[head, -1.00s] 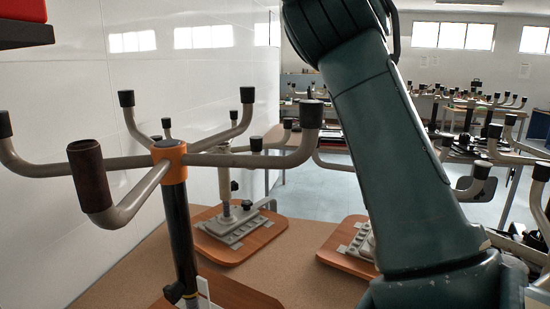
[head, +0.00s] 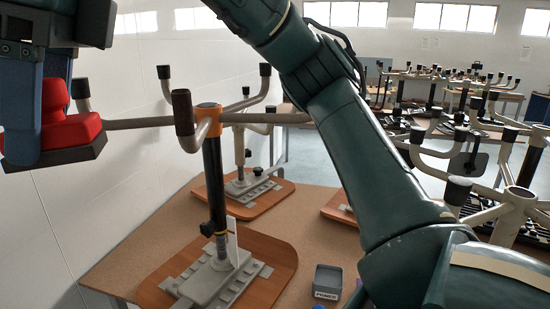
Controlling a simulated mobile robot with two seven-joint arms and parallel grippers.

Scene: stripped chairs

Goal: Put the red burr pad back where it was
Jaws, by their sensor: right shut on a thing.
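The red burr pad (head: 75,133) is at the left of the head view, a red block with a raised grip and a dark base layer. My right gripper (head: 42,110) reaches it from above and is shut on its raised part. The pad hangs in the air, its dark underside visible, beside the left arms of the nearest chair frame. The far side of the grip is hidden by the fingers. My left gripper is out of view.
The nearest chair frame (head: 214,170) has an orange collar, black-capped arms and a wooden foot board. A small grey labelled bin (head: 328,281) stands on the bench (head: 130,255). More frames stand behind and right. My right arm crosses the middle.

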